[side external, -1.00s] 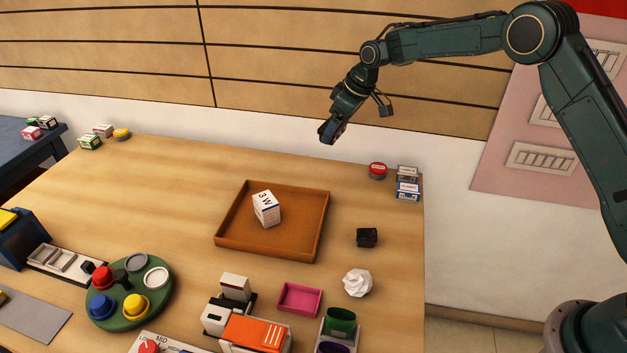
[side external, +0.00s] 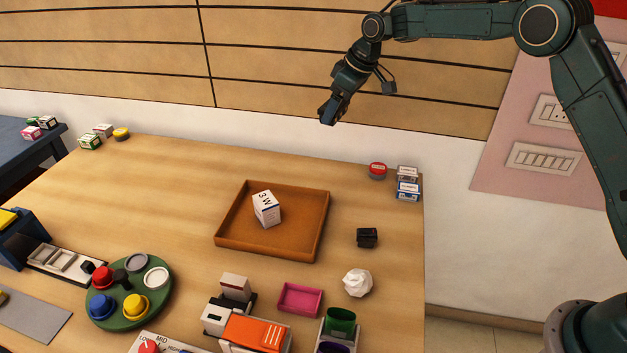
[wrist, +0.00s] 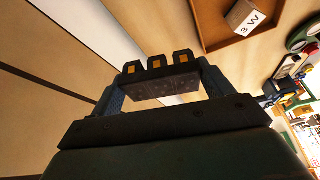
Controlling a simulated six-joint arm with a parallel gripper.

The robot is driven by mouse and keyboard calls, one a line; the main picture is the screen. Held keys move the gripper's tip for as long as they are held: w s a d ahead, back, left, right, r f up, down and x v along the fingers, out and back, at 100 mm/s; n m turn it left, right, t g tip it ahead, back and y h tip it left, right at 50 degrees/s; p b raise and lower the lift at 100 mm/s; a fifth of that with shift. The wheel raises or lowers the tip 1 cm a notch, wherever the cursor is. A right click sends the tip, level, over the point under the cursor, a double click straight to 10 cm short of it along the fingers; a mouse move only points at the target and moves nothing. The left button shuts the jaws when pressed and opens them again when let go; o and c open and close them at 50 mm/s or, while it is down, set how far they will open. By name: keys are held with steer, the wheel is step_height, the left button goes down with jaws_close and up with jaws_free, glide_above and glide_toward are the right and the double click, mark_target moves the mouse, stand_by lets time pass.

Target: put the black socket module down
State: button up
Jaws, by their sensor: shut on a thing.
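My gripper (side external: 329,116) is high above the back of the wooden table, near the wall. In the wrist view my gripper (wrist: 157,84) is shut on the black socket module (wrist: 160,83), a dark block with three raised parts and orange patches between the two fingers. The module is clear of the table. In the side view it is too dark and small to tell from the fingers.
A brown tray (side external: 226,240) holds a white box (side external: 266,208) marked "3 W". Another small black block (side external: 367,238) lies right of the tray, above crumpled white paper (side external: 357,282). A red-topped tin (side external: 377,171) and small boxes (side external: 408,190) stand at the back right. The back middle is clear.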

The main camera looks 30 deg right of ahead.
steer(key=shift+s+d+r, duration=0.1)
steer(key=shift+s+d, duration=0.2)
steer(key=shift+s, duration=0.5)
steer(key=s+d+n, duration=0.2)
steer(key=s, duration=1)
steer(key=shift+s+d+n+g+y, duration=0.2)
steer(key=shift+n+g+y, duration=0.2)
step_height(320, 180, down, 16)
steer(key=shift+r, duration=0.15)
steer(key=shift+f, duration=2.15)
steer(key=shift+f, duration=0.1)
